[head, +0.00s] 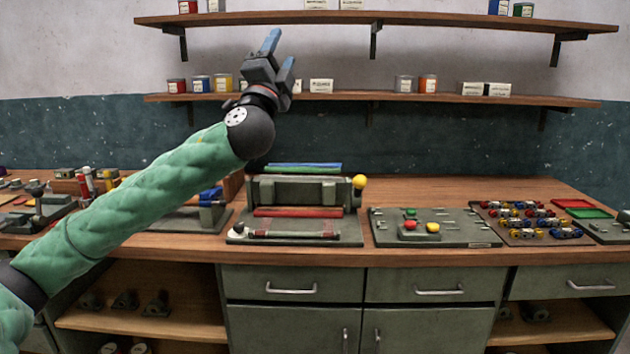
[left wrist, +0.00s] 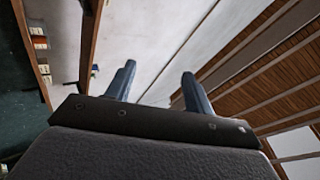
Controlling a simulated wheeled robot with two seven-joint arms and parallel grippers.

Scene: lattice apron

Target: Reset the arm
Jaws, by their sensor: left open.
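My left arm, in a green quilted sleeve, reaches up from the lower left in the head view. My left gripper (head: 278,58) is raised in front of the wall, near the shelves. Its two blue fingers are apart and nothing is between them. In the left wrist view the gripper (left wrist: 155,88) also shows open and empty, with the wall and wooden ceiling beyond it. My right gripper is not in view.
The lower shelf (head: 375,97) and upper shelf (head: 400,18) hold tins and boxes close to the gripper.

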